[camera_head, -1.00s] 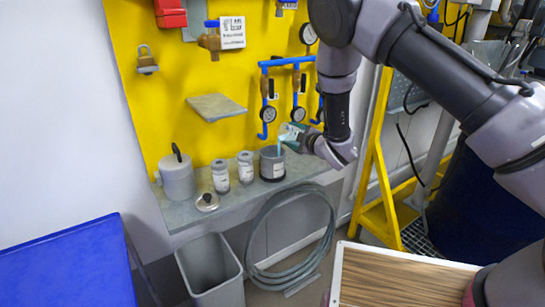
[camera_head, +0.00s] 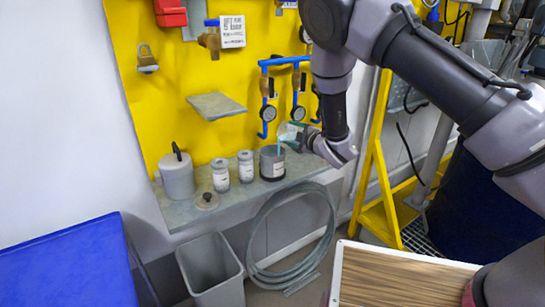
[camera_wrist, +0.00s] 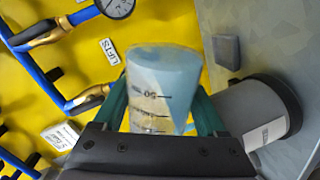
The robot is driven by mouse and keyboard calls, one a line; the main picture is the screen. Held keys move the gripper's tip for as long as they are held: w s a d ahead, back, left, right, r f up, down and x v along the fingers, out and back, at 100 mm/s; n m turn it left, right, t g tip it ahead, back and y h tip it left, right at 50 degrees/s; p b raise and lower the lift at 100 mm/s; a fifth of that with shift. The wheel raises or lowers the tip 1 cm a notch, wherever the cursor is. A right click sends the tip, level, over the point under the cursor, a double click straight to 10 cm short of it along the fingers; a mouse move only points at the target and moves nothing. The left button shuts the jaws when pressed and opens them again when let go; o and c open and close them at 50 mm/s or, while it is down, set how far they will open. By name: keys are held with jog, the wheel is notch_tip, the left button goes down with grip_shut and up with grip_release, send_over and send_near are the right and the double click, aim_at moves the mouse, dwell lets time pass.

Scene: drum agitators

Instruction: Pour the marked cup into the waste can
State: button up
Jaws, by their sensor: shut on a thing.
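My gripper (camera_head: 300,139) is shut on the marked cup (camera_head: 288,130), a clear cup with black graduation marks. In the wrist view the cup (camera_wrist: 160,90) sits between the green fingers and holds pale blue liquid. The cup is tilted, its mouth to the left in the head view, with a thin blue streak below its lip. A dark grey open can (camera_head: 272,169) with a white label stands on the shelf just below the cup. The can (camera_wrist: 258,110) shows at the right in the wrist view. Its inside is hidden.
Two labelled jars (camera_head: 220,176) (camera_head: 245,167), a lidded grey pot (camera_head: 177,178) and a small round lid (camera_head: 207,201) share the shelf (camera_head: 190,219). Blue pipes with gauges (camera_head: 268,114) are close behind the cup. A grey bin (camera_head: 226,293) and coiled hose (camera_head: 256,245) lie below.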

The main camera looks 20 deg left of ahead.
jog(key=shift+r+n, duration=0.35)
jog(key=shift+n, duration=0.15)
dwell(0.8)
jog(key=shift+s+a+r+n+h+p, duration=0.45)
jog(key=shift+a+n+p, duration=0.1)
jog(key=shift+n, duration=0.15)
dwell(1.0)
jog(key=shift+s+a+f+n+t, duration=0.1)
jog(key=shift+f+n+t, duration=0.3)
jog(key=shift+n, duration=0.3)
dwell(0.9)
jog(key=shift+r, duration=0.2)
